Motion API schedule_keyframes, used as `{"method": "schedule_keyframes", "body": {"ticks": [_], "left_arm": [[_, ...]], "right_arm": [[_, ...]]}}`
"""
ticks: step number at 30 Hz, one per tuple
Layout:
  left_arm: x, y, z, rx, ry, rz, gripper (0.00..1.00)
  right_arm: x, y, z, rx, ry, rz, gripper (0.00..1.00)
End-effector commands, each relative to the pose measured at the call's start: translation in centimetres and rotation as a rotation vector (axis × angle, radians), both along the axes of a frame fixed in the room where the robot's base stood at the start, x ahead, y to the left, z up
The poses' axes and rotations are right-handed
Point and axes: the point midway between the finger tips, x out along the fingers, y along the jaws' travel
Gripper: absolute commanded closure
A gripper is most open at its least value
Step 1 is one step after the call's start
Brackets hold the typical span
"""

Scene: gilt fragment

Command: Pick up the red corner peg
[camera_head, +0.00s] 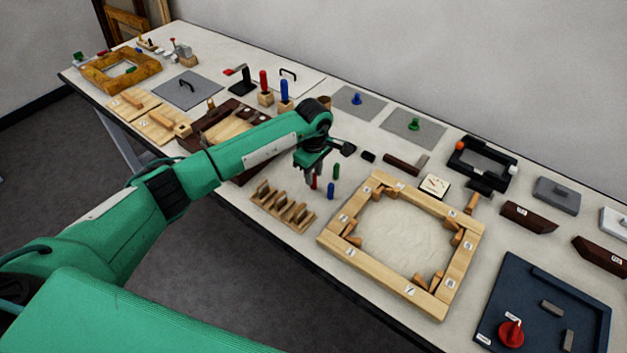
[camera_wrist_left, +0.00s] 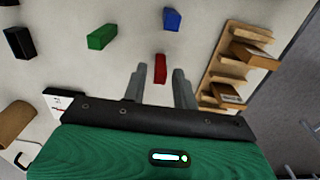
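The red corner peg (camera_head: 314,183) stands on the table near the front edge, partly hidden by my left gripper (camera_head: 314,170) in the head view. In the left wrist view the red corner peg (camera_wrist_left: 160,68) shows in the gap between the two fingertips of my left gripper (camera_wrist_left: 159,72). The fingers are apart, with a gap on each side of the peg. I cannot tell how far the fingertips are above the table. My right gripper is in neither view.
A wooden slotted rack (camera_head: 283,211) lies on the front-edge side. A wooden frame (camera_head: 340,243) lies to the right, and a dark wooden tray (camera_head: 193,145) lies left behind the arm.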

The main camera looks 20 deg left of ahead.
Motion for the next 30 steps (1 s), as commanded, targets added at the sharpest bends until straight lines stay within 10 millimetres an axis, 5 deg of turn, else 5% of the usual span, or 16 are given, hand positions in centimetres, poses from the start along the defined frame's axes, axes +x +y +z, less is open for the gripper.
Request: {"method": "schedule_keyframes", "body": {"ticks": [4,20,26,30], "left_arm": [[0.0,0.0,0.0,0.0,0.0,0.0,1.0],[0.1,0.0,0.6,-0.001,-0.002,-0.001,1.0],[0.1,0.0,3.1,0.0,-0.005,-0.002,1.0],[0.2,0.0,6.7,-0.001,-0.007,-0.002,1.0]], "right_arm": [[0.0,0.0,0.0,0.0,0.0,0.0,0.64],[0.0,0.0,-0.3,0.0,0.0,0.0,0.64],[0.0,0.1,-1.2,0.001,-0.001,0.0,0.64],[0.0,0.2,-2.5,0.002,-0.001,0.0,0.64]]}}
